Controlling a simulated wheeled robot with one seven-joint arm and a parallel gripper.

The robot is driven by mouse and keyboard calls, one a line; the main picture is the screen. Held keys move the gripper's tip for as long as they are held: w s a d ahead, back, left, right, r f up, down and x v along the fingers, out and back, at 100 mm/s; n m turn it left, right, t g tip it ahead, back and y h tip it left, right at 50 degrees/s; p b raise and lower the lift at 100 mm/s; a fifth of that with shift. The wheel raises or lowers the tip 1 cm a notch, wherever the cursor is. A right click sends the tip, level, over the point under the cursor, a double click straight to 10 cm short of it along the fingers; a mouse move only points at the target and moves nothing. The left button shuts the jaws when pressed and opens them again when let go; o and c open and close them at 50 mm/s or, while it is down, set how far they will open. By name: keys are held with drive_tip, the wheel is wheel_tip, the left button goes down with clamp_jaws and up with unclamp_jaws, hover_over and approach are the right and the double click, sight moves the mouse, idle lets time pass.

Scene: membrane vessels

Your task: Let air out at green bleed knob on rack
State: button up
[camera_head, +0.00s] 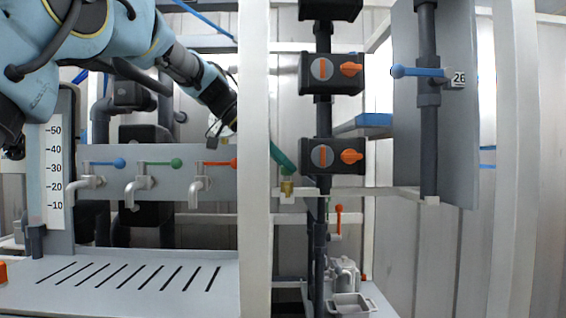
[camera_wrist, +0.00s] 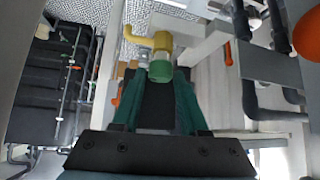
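The green bleed knob (camera_wrist: 159,72) sits at the end of a yellow brass fitting (camera_wrist: 161,42) in the wrist view. My gripper (camera_wrist: 160,75) has two dark green fingers, spread apart, with the knob between or just beyond their tips. A small gap seems to show on each side; contact is unclear. In the head view my arm comes from the upper left and passes behind a white post. A green finger of my gripper (camera_head: 282,158) shows right of the post, slanting down to the brass fitting (camera_head: 287,187). The knob itself is hidden or indistinct there.
The white rack post (camera_head: 255,120) stands close beside my gripper. Black valves with orange handles (camera_head: 332,156) are on a dark pipe to the right. Sample taps with blue, green (camera_head: 162,163) and orange levers line a panel at the left. A grey panel tagged 26 (camera_head: 458,79) hangs farther right.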

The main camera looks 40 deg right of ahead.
clamp_jaws()
drive_tip(key=shift+f+b, duration=0.1)
drive_tip(key=shift+b, duration=0.2)
drive_tip(key=shift+s+f+n+t+b, duration=0.1)
drive_tip(key=shift+f+n+t+b, duration=0.15)
drive_tip(key=shift+n+t+b, duration=0.65)
drive_tip(key=shift+s+r+n+h+b, duration=0.1)
drive_tip(key=shift+n+h+b, duration=0.4)
drive_tip(key=shift+b, duration=0.7)
drive_tip(key=shift+r+n+t, duration=0.2)
drive_tip(key=shift+n+t, duration=0.4)
drive_tip(key=shift+o, duration=2.2)
unclamp_jaws()
